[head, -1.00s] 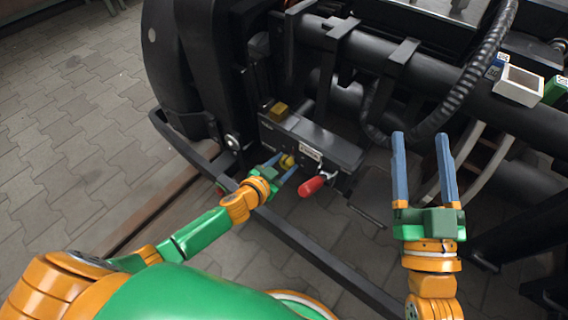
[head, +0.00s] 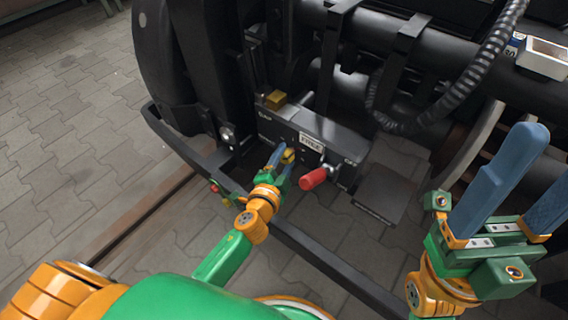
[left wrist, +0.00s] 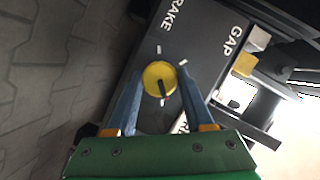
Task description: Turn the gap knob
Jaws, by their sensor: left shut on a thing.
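The yellow round knob (head: 289,156) sits on the front face of a dark box (head: 330,133). My left gripper (head: 280,158) is shut on the knob, one blue finger on each side; the left wrist view shows the same grip (left wrist: 158,88). The word GAP is printed on the box in that view. My right gripper (head: 546,155) is open and empty at the right, its fingers wide apart.
A red handle (head: 313,179) sticks out just right of the knob. A yellow block (head: 276,100) sits on the box's top edge. A dark frame bar (head: 325,262) runs below. A black ribbed hose (head: 455,97) and a white tray (head: 543,58) are at the right.

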